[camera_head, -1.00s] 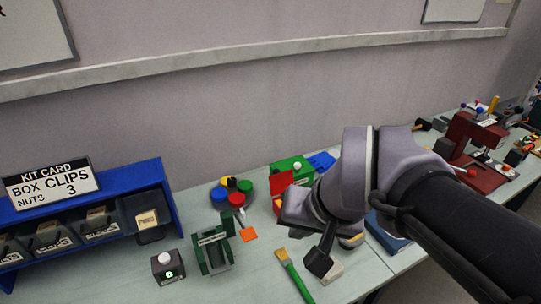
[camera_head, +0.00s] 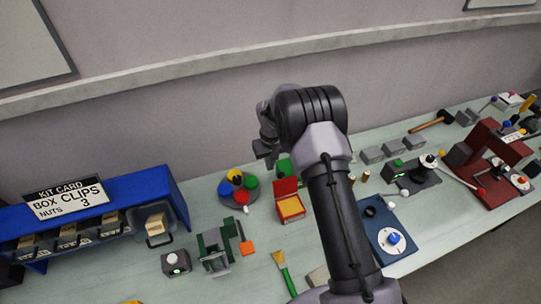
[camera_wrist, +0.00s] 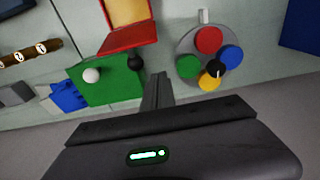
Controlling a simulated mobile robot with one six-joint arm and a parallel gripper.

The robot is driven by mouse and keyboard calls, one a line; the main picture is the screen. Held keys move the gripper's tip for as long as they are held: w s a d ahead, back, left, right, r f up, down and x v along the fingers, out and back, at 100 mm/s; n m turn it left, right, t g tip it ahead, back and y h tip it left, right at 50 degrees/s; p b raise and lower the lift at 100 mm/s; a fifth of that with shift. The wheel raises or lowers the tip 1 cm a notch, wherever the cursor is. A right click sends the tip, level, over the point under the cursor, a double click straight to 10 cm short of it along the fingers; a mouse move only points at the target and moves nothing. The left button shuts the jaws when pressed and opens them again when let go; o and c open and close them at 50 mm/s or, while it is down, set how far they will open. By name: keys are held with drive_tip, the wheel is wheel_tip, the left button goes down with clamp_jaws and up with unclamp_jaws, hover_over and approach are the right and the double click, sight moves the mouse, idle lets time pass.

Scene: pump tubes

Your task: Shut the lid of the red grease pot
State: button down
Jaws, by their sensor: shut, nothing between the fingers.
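The red grease pot (camera_head: 291,208) stands on the bench in the head view, with yellow grease showing inside. Its red lid (camera_head: 286,186) stands up at the back edge, open. In the wrist view the pot (camera_wrist: 124,12) is cut off by the top edge, and its lid (camera_wrist: 128,38) shows on the near side. My gripper (camera_head: 265,152) is behind and above the pot in the head view, partly hidden by my wrist. In the wrist view its fingertips (camera_wrist: 157,76) are shut and empty, beyond the lid and apart from it.
A green box (camera_wrist: 103,82) with a white knob and a dark knob lies beside the lid. A grey round tray (camera_wrist: 208,38) with several coloured discs is on the other side. A brush (camera_head: 283,270) lies in front of the pot.

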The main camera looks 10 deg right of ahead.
sight(283, 183)
drive_tip(key=s, duration=0.1)
drive_tip(key=s+f, duration=0.2)
drive_tip(key=shift+s+d+f+p, duration=0.1)
drive_tip(key=shift+s+d+p, duration=0.15)
drive_tip(key=shift+d+p, duration=0.15)
